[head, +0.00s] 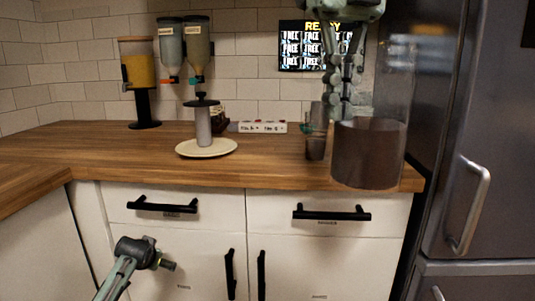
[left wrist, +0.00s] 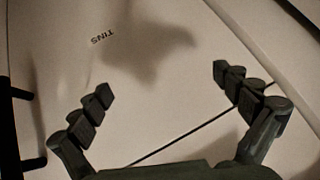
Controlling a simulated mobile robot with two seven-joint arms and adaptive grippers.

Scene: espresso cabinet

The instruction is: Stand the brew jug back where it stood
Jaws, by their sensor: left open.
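The brew jug (head: 368,155) is a large, dark, see-through vessel at the right end of the counter in the head view. It looks upright, and its bottom overlaps the counter's front edge. My right gripper (head: 343,108) comes down from above, with its fingers close together at the jug's left rim. It appears shut on the jug; the exact contact is hidden. My left gripper (head: 168,265) is low in front of the cabinet. In the left wrist view my left gripper (left wrist: 167,85) is open and empty before a pale front marked TINS.
A white plate (head: 222,151) with a grey cylinder (head: 203,128) stands mid-counter, under two dispensers (head: 185,48). A yellow-filled dispenser (head: 140,70) stands at the left. A small brown cup (head: 316,148) is left of the jug. A fridge (head: 480,120) borders the right. The left wooden counter (head: 60,150) is clear.

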